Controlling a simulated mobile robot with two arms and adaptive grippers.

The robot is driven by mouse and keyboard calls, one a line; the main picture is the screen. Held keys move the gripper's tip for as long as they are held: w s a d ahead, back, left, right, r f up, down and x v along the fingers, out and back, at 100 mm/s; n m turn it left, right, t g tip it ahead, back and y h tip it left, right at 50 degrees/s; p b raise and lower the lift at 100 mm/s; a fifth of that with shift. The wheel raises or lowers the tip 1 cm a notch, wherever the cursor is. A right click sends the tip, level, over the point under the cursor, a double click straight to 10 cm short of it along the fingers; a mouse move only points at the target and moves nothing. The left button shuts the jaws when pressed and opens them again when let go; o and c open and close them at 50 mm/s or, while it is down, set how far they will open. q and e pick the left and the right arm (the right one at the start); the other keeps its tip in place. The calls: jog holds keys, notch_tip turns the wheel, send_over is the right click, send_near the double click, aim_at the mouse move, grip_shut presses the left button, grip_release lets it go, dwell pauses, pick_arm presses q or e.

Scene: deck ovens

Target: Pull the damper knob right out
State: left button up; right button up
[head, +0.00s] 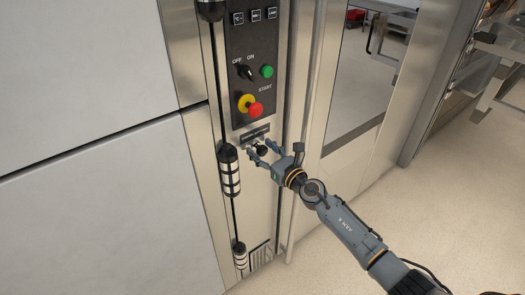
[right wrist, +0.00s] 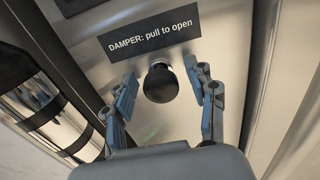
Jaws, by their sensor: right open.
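The damper knob (right wrist: 160,84) is a round black knob on the steel panel, just below a dark label (right wrist: 149,36) reading "DAMPER: pull to open". In the head view the knob (head: 262,150) shows small and dark between my right gripper's fingers. My right gripper (right wrist: 163,92) is open, with one finger on each side of the knob and gaps showing beside it in the right wrist view. In the head view my right gripper (head: 262,152) reaches the panel from the lower right. How far the knob stands out from the panel is hard to tell. My left gripper is not in view.
Above is a black control panel (head: 254,65) with a rotary switch, a green button (head: 267,71) and a red stop button (head: 256,109). A black rod with striped cylinders (head: 229,171) runs down left of the knob. A vertical steel edge stands close on the right.

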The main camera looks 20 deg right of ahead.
jog(key=shift+c, duration=0.2)
grip_shut()
